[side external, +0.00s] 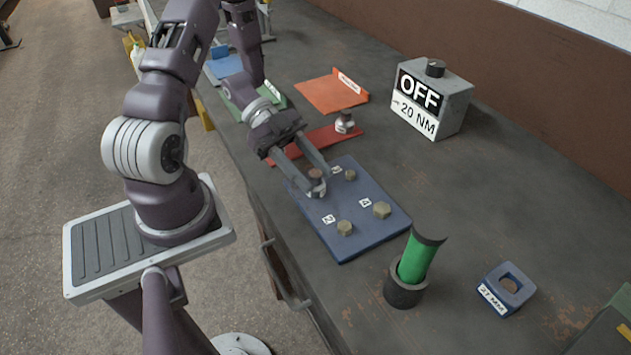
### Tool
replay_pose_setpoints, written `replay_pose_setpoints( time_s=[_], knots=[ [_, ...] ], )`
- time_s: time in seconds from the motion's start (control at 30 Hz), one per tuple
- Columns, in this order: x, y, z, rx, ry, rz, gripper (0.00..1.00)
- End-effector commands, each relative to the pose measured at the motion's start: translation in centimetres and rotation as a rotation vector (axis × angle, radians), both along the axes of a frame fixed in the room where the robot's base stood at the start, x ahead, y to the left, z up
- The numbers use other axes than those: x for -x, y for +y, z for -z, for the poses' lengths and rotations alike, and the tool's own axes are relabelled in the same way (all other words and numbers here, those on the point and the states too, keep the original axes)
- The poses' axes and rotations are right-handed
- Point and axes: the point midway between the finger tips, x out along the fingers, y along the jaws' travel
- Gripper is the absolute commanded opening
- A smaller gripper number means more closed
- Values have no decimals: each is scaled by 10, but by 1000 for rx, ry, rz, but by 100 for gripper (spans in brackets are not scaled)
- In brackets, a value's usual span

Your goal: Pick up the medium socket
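A short silver socket (345,122) stands on the right end of the red mat (318,143), in the side external view. A second short piece with a brown top and silver lower part (316,176) is at the upper left of the blue plate (338,248). My gripper (320,181) points down at this second piece, its two fingers on either side of it. I cannot tell whether the fingers touch it or how firmly they are closed. No size label for either piece is readable, so I cannot tell which is the medium one.
The blue plate carries several hex bolts (382,210) with number labels. A green cylinder (417,260) stands tilted in a dark holder (404,290). A blue 27 MM block (507,288) is at right. A grey box marked OFF (434,100) and an orange tray (330,93) stand behind.

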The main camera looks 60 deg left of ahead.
Motion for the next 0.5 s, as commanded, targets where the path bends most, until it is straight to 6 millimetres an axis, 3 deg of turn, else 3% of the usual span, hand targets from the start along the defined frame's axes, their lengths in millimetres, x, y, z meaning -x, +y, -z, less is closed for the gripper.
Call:
replay_pose_setpoints(
  time_s=[0.03, 0.17, 0.2, 0.5],
  knots=[
    [0, 0, 0, 0, 0, 0, 28],
    [0, 0, 0, -1, 0, 0, 2],
    [0, 0, 0, -1, 0, 0, 0],
    [0, 0, -1, -1, -1, 0, 0]
  ],
)
